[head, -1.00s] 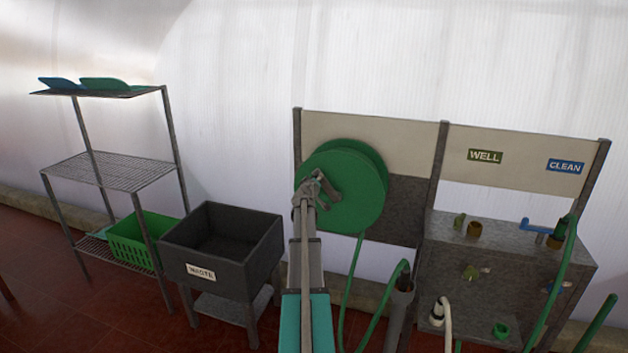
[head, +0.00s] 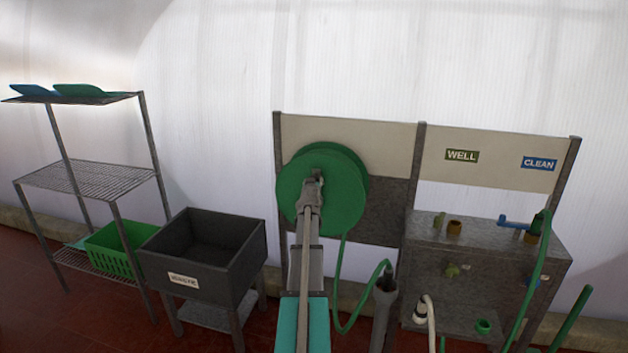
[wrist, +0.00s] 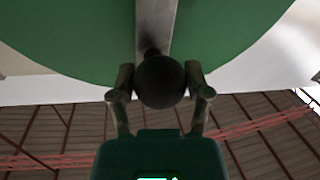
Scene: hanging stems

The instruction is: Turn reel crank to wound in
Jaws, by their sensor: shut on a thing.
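The green hose reel (head: 337,200) is mounted on the panel in the middle of the head view, with its green hose (head: 338,290) hanging below. In the wrist view the reel's green face (wrist: 80,50) fills the top, and a grey crank arm (wrist: 156,22) runs up it. A dark round crank knob (wrist: 160,82) sits between the two fingers of my gripper (wrist: 160,90), which is shut on it. In the head view my gripper (head: 312,180) is in front of the reel's face near its middle and hides most of the crank.
A dark waste bin (head: 202,255) stands left of the reel and a wire shelf (head: 85,180) further left. A grey pipe post (head: 382,315) with a green hose stands at lower right. A grey tap unit (head: 485,270) is at right.

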